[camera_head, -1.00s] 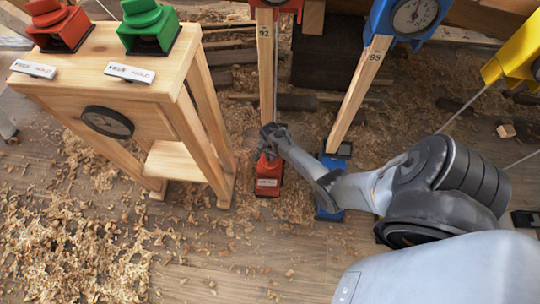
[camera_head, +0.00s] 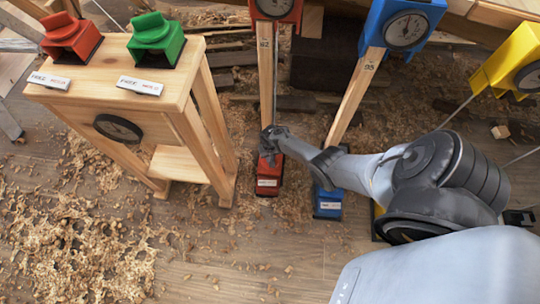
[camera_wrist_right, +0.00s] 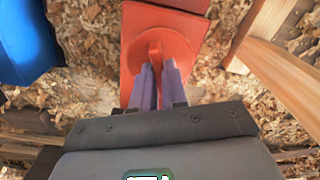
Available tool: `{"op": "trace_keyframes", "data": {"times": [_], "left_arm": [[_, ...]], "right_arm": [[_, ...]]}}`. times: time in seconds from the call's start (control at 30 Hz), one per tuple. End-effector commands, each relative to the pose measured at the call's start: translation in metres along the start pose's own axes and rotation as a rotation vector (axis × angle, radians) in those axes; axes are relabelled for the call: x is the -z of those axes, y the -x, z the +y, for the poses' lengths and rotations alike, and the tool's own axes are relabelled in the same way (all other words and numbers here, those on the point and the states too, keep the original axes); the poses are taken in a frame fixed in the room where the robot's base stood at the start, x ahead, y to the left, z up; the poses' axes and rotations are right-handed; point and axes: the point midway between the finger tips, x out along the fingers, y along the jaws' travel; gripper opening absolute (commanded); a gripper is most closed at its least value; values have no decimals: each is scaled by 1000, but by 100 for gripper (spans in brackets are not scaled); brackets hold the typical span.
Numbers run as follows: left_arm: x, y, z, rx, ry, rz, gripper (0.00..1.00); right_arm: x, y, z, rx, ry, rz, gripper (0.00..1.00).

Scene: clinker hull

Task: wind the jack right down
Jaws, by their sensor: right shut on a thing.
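The red jack (camera_head: 267,187) stands on the floor at the foot of the wooden post marked 92 (camera_head: 265,75). In the right wrist view it is an orange-red base (camera_wrist_right: 165,20) with a round raised knob (camera_wrist_right: 150,50). My right gripper (camera_head: 268,150) reaches down onto the jack's top from the right. In the wrist view its two fingers (camera_wrist_right: 158,75) are close together, shut on the knob. The gripper hides part of the jack. A red gauge (camera_head: 274,8) sits at the top of that post. My left gripper is not in view.
A blue jack (camera_head: 328,205) stands right of the red one, below my right forearm, with post 95 (camera_head: 357,92) and a blue gauge (camera_head: 405,25). A wooden stand (camera_head: 200,70) with red (camera_head: 72,38) and green (camera_head: 155,38) blocks is at left. Shavings cover the floor.

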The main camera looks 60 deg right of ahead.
Motion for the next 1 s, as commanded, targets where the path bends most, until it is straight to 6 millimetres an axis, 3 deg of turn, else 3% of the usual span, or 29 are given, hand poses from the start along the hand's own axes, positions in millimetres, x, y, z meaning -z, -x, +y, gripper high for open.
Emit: {"op": "trace_keyframes", "data": {"times": [0.33, 0.83, 0.87, 1.0], "left_arm": [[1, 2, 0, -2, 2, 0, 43], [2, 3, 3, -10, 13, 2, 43], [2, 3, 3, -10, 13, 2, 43], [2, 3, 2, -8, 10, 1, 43]], "right_arm": [[0, 0, 0, -1, 129, 0, 0], [0, -1, 0, 0, 146, 0, 0], [0, -1, 0, 0, 146, 0, 16], [0, -1, 0, 0, 146, 0, 37]]}}
